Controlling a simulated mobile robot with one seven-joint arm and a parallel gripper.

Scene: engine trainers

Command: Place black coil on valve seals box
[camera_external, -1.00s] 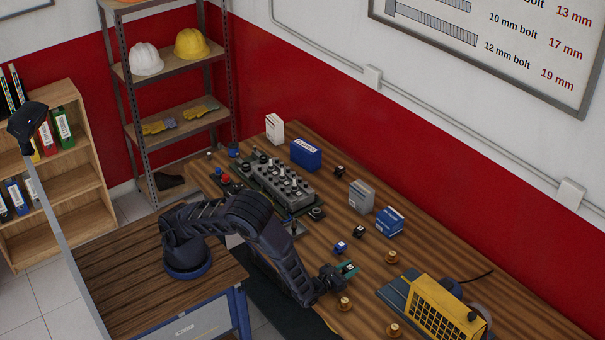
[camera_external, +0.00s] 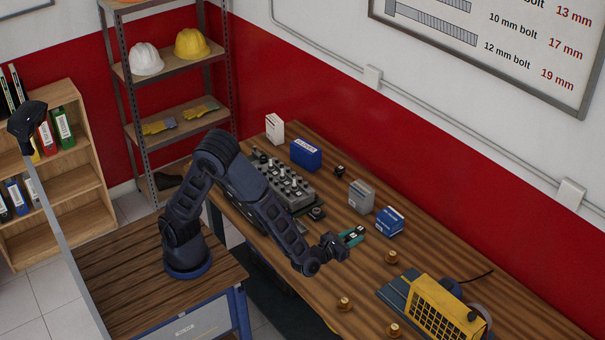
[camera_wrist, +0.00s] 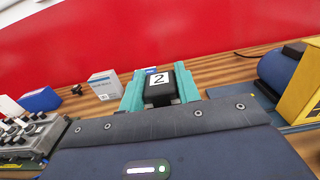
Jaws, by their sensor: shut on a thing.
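My gripper (camera_external: 353,236) is shut on a black coil (camera_wrist: 158,92), a dark block with a white label reading "2", held between the teal fingers in the wrist view. In the external view it is raised over the table, left of a blue-and-white box (camera_external: 390,221). That box is mostly hidden behind the coil in the wrist view. A grey-and-white box (camera_external: 361,196) stands just behind; it also shows in the wrist view (camera_wrist: 104,86). A blue box (camera_external: 306,154) and a white box (camera_external: 274,129) stand farther back. I cannot read which is the valve seals box.
The engine head (camera_external: 285,184) lies left of my gripper. Brass parts (camera_external: 391,257) and a yellow machine (camera_external: 447,308) are at the right. Another small dark part (camera_external: 339,171) sits near the back. Bare wood lies around the boxes.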

